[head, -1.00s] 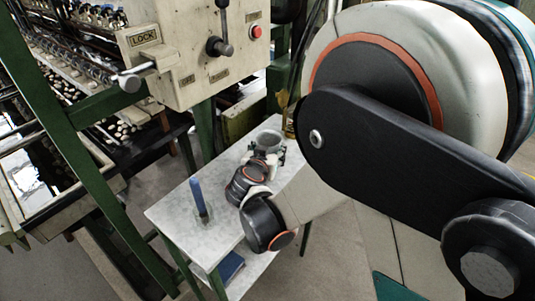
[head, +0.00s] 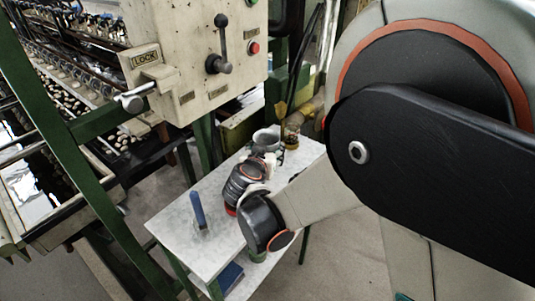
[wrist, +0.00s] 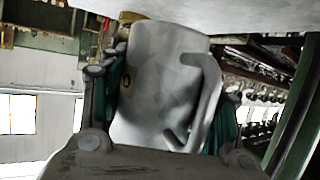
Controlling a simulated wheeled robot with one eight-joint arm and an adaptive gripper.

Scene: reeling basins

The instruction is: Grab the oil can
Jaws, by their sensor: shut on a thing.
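A grey metal mug-like can with a side handle (wrist: 165,85) fills the middle of the wrist view, between the two fingers of my gripper (wrist: 160,105). My gripper is shut on its body. In the head view this grey can (head: 266,138) shows its open round top over the back of the small table, with my wrist in front hiding part of it. I cannot tell whether its base touches the table. A brown-yellow jar or bottle (head: 291,136) stands close behind it; I cannot tell which is called the oil can.
The pale table (head: 180,225) holds an upright blue object (head: 198,210) at its left front. A blue item (head: 231,276) lies on the lower shelf. The cream machine box with levers (head: 195,50) and green frame stand close behind and left.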

